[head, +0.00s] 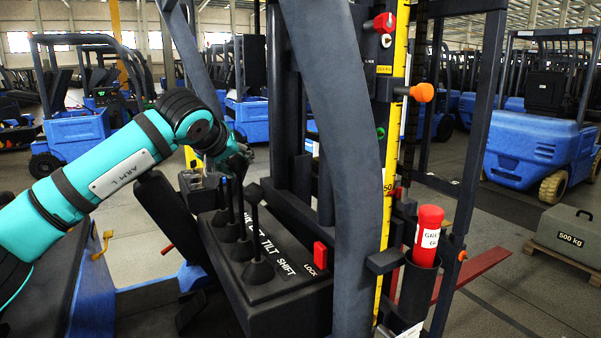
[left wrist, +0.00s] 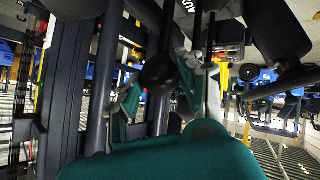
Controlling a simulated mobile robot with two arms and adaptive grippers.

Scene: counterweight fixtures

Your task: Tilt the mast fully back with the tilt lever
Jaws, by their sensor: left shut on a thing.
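The tilt lever (head: 242,225) is a thin black lever with a flared boot, in a row of several on the dark console (head: 290,297). White lettering beside the row includes TILT and SHIFT. My left gripper (head: 238,162) is at the top of the levers and appears shut on the tilt lever's knob; its hold is partly hidden in the head view. In the left wrist view, its fingers are on both sides of a dark round knob (left wrist: 159,72). Dark uprights, seemingly the mast (head: 292,110), stand behind the console; their exact tilt is unclear. My right gripper is out of view.
The SHIFT lever (head: 254,222) stands close by on the near side. A red LOCK piece (head: 320,256) is at the console's right edge. A thick grey post (head: 345,150) rises beside it, near a yellow scale (head: 393,160) and a red cylinder (head: 428,235) in a holder.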

